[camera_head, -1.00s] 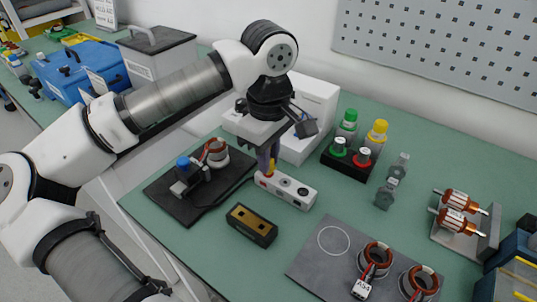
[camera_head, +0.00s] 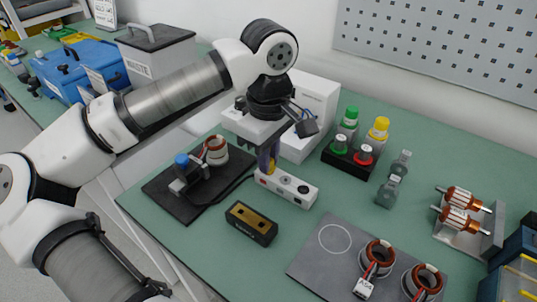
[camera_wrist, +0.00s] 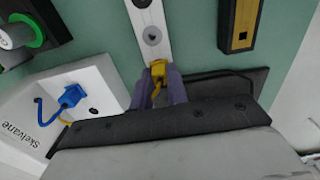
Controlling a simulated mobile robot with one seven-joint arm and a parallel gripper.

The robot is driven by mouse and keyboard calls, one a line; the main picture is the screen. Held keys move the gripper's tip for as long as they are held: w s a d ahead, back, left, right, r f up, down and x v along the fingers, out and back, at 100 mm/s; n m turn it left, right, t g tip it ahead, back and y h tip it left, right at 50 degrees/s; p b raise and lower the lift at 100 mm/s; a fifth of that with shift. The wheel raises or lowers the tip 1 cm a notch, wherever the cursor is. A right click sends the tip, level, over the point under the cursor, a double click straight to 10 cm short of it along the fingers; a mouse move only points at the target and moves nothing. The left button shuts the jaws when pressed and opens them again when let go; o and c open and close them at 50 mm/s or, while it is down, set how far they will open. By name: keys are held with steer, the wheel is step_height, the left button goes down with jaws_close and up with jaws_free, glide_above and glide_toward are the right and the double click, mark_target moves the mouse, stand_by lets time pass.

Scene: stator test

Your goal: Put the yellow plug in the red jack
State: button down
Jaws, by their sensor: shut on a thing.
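My gripper (camera_head: 268,158) points down over the left end of a white socket strip (camera_head: 297,192). Its purple-grey fingers are shut on the yellow plug (camera_wrist: 158,69), with a yellow lead below it in the wrist view. The plug shows as a small yellow patch between the fingers in the head view (camera_head: 271,168). It is at the near end of the strip (camera_wrist: 150,35) in the wrist view.
A white box (camera_head: 312,100) stands close behind my gripper, with a blue plug (camera_wrist: 72,96) in it. A black base with a wound coil (camera_head: 215,150) is at left, a black and gold block (camera_head: 251,224) in front.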

steer(key=shift+f, duration=0.15)
steer(key=c, duration=1.3)
jaws_free()
step_height(320, 180, up, 14)
steer(key=shift+p, duration=0.35)
steer(key=shift+f, duration=0.1)
